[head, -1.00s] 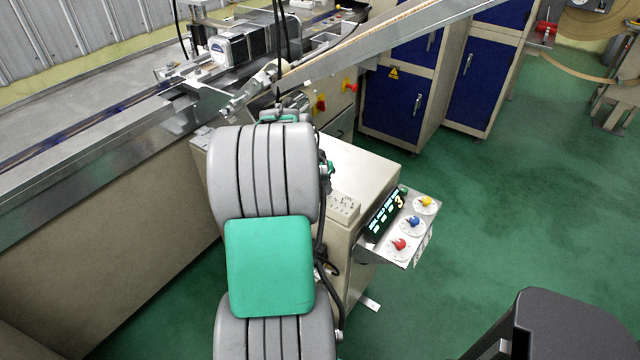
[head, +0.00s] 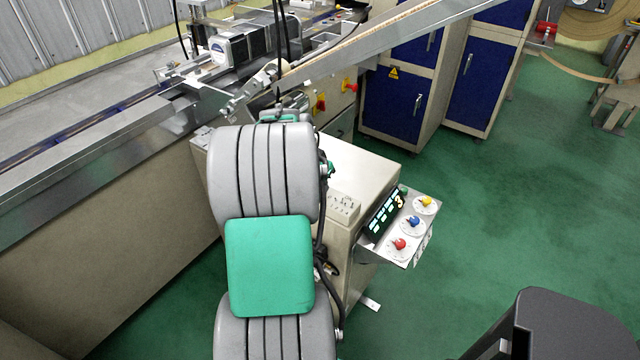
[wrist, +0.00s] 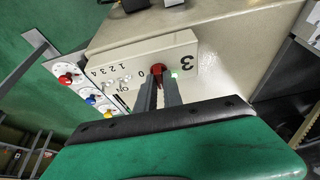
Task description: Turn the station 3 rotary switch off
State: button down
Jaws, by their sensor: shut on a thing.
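The station 3 rotary switch (wrist: 157,70) is a red knob on a pale control panel (wrist: 130,55) marked with a large 3, a 0 and the digits 1 to 4. In the wrist view, my gripper (wrist: 159,82) reaches the knob with its two grey fingers on either side, shut on it. The fingers cover part of the knob, so its exact angle is hard to read. In the head view, my arm hides the gripper and the red switch. Part of the pale panel (head: 343,207) shows to the right of my arm.
A side shelf (head: 410,235) carries red, blue and yellow knobs beside a lit display (head: 385,212). They stand close to the pale panel. A long metal machine bed (head: 100,160) runs along the left. Blue cabinets (head: 393,105) stand behind.

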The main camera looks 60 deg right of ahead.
jog(key=shift+m, duration=0.3)
jog(key=m+g, duration=0.1)
jog(key=m, duration=0.1)
jog(key=m+g+b, duration=0.1)
jog(key=m, duration=0.2)
jog(key=shift+w+d+y, duration=0.1)
jog(key=shift+w+y, duration=0.1)
jog(key=shift+y, duration=0.2)
jog(key=m+g+y, duration=0.1)
jog(key=m, duration=0.3)
jog(key=shift+d+m+p, duration=0.1)
jog(key=shift+m+p, duration=0.2)
jog(key=m+y+p, duration=0.1)
jog(key=m+p, duration=0.1)
jog(key=m, duration=0.1)
jog(key=shift+d+r+m+g+y, duration=0.1)
jog(key=shift+r+m+g+y, duration=0.05)
jog(key=shift+m+g+y, duration=0.2)
jog(key=shift+d+m+y+p, duration=0.1)
jog(key=shift+m+y+p, duration=0.65)
jog(key=shift+m+p, duration=0.85)
jog(key=shift+m, duration=0.35)
jog(key=c, duration=1.5)
grip_release()
